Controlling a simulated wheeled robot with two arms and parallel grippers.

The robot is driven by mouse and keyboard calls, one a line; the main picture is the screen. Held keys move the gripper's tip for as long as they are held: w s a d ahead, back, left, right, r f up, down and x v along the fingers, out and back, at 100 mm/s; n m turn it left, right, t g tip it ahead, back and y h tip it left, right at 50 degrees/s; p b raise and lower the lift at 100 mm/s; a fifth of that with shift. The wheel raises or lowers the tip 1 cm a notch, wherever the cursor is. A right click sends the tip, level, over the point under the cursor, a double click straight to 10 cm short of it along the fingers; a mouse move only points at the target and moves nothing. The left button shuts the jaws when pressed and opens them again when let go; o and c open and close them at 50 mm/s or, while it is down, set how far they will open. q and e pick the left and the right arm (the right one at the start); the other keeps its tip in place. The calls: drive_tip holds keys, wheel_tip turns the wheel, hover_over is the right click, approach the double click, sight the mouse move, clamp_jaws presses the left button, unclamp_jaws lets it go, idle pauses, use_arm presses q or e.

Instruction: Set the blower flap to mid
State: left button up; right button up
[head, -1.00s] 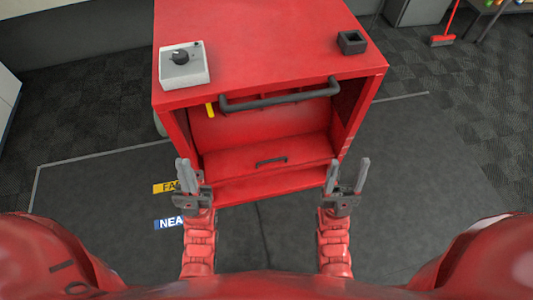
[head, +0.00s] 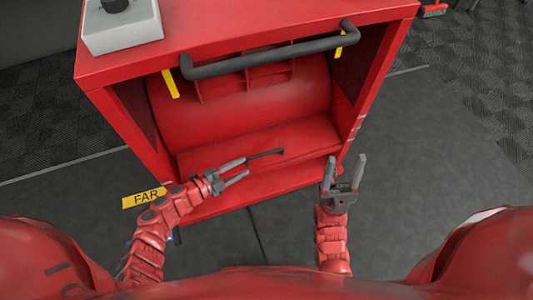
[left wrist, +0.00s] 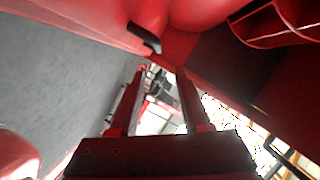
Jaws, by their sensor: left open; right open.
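A red cabinet (head: 250,30) stands in front of me with its front open. Low inside it, a sloping red panel (head: 310,140), which looks like the blower flap, carries a small dark handle (head: 268,153). The handle also shows in the left wrist view (left wrist: 145,38), beyond the fingertips. My left gripper (head: 245,167) is open, pointing right, with its tips close to the handle's left end; I cannot tell whether they touch. Its fingers also show in the left wrist view (left wrist: 163,78), with nothing held between them. My right gripper (head: 347,160) is open and empty, upright before the cabinet's right front corner.
A thick dark bar (head: 270,58) spans the top of the opening. Yellow marks (head: 171,84) show near both its ends. A grey box with a black knob (head: 122,25) sits on the cabinet top. A yellow FAR label (head: 145,197) lies on the floor.

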sight(262, 155)
use_arm(q)
drive_tip(key=x, duration=0.4)
drive_tip(key=b+x, duration=0.1)
drive_tip(key=x, duration=0.3)
drive_tip(key=b+x, duration=0.1)
drive_tip(key=x, duration=0.3)
drive_tip(key=shift+w+a+f, duration=0.2)
drive_tip(key=shift+a+f, duration=0.1)
drive_tip(key=shift+f, duration=0.05)
clamp_jaws()
drive_tip(key=shift+w, duration=0.1)
idle(0.7)
